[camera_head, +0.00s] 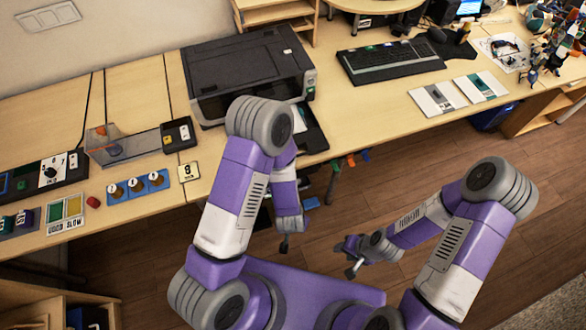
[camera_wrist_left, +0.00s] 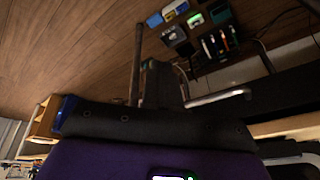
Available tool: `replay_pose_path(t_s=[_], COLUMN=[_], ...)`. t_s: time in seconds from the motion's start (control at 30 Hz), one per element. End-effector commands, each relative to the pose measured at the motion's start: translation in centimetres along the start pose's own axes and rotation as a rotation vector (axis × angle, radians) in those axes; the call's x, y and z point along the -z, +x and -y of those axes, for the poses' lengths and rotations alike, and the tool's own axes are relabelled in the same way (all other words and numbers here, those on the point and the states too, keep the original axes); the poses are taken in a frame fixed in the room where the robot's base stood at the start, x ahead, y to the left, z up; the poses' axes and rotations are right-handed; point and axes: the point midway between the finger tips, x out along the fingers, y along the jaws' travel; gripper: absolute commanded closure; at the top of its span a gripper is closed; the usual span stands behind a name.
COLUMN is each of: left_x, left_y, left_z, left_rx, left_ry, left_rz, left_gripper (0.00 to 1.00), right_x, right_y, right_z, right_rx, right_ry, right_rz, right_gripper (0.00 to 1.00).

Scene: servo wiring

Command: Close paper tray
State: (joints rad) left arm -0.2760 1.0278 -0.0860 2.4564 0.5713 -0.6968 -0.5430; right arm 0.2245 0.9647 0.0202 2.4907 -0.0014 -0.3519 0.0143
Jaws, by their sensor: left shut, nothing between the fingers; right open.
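The black printer (camera_head: 240,60) stands on the wooden desk near the wall in the head view. Its dark paper tray (camera_head: 313,136) sticks out at the front right, over the desk edge; my left arm hides the rest of the tray. My left gripper (camera_head: 284,244) is shut and empty, hanging over the floor in front of the desk, below the tray in the picture and apart from it. My right gripper (camera_head: 351,267) is open and empty over the floor, further right. The left wrist view is dark and does not clearly show the tray.
A keyboard (camera_head: 390,60) and cards (camera_head: 438,98) lie right of the printer. Left of it are a clear bin (camera_head: 125,145), a blue block with knobs (camera_head: 138,187) and switch panels (camera_head: 45,173). Coloured tools (camera_head: 350,160) hang under the desk edge. The floor (camera_head: 400,175) before the desk is free.

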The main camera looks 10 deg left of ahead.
Motion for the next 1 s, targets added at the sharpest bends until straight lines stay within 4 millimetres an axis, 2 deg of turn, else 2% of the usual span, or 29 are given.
replay_pose_path(t_s=[0.03, 0.13, 0.3, 0.5, 0.63, 0.77, 1.0], left_x=[0.9, 2.8, 5.5, 6.8, 6.9, 7.2, 9.1], left_y=[0.4, -0.3, -3.2, -7.6, -9.3, -9.6, -7.3], left_z=[-0.4, -0.2, -0.1, -0.5, -0.7, -0.3, 2.4], left_rx=[0.075, 0.25, 0.574, 0.882, 0.985, 1.021, 1.019], left_ry=[0.103, 0.284, 0.556, 0.743, 0.792, 0.803, 0.799], left_rz=[-0.05, -0.13, -0.227, -0.258, -0.252, -0.246, -0.242], left_gripper=[1.0, 1.0, 1.0, 1.0, 1.0, 1.0, 1.0], right_x=[0.1, 0.1, 0.2, 0.2, 0.2, 0.2, 0.3], right_y=[0.9, 1.8, 3.3, 4.3, 4.6, 4.9, 6.2], right_z=[-0.3, -0.7, -1.2, -1.6, -1.8, -1.8, -2.4], right_rx=[0.0, 0.0, 0.0, 0.0, 0.0, 0.0, 0.0], right_ry=[0.0, 0.0, 0.001, 0.001, 0.001, 0.0, 0.0], right_rz=[0.0, 0.0, 0.0, 0.0, 0.0, -0.001, 0.0], right_gripper=[0.56, 0.56, 0.56, 0.56, 0.56, 0.56, 0.56])
